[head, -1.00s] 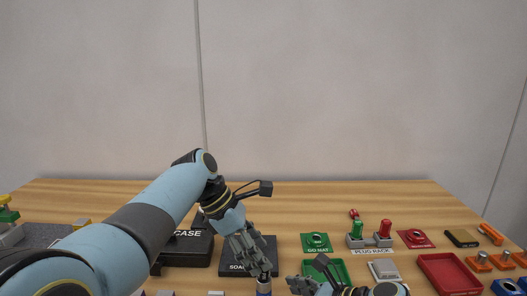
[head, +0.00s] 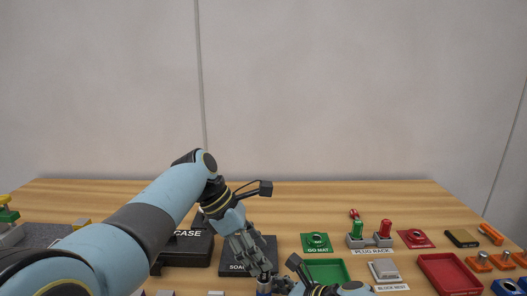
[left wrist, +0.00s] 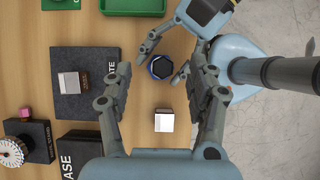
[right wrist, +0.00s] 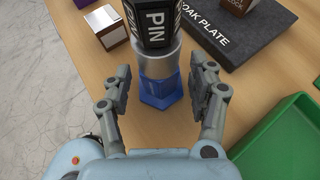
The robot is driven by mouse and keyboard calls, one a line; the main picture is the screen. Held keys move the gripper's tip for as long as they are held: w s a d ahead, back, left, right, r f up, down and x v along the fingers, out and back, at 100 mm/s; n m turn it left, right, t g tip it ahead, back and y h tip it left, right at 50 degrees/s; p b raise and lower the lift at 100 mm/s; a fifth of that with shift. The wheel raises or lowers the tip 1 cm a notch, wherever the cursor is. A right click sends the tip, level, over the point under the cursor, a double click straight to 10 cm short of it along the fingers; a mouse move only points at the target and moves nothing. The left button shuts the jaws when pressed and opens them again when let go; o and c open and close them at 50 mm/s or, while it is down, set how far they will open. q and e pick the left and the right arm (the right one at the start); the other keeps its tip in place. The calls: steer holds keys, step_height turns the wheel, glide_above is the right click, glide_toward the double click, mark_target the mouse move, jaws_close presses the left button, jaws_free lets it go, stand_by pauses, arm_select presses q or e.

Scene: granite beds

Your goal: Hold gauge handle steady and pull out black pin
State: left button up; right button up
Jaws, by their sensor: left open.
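An upright gauge shows in the right wrist view: a black upper part lettered PIN (right wrist: 153,24), a silver cylinder (right wrist: 157,66) below it, and a blue hexagonal base (right wrist: 158,92). Its top end is cut off there. In the left wrist view I see it from above as a dark end with a blue rim (left wrist: 160,67). My left gripper (left wrist: 159,76) is open, with its fingers apart on both sides of the gauge in that view. My right gripper (right wrist: 158,88) is open, its fingers on either side of the silver part and base, with visible gaps. In the head view the grippers mostly hide the gauge.
The black soak plate (left wrist: 82,95) carries a small block, beside the gauge. A white-topped block (left wrist: 164,121) stands close by. A green tray (right wrist: 285,140) lies beside my right gripper. The plug rack (head: 370,242) and red tray (head: 447,273) are farther right.

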steer(key=c, duration=1.1)
steer(key=shift+o, duration=0.2)
steer(key=shift+s+f, duration=0.15)
steer(key=o, duration=0.7)
arm_select(q)
steer(key=shift+f, duration=0.1)
arm_select(e)
steer(key=c, duration=0.7)
arm_select(q)
steer(key=shift+c, duration=1)
steer(key=shift+s, duration=0.15)
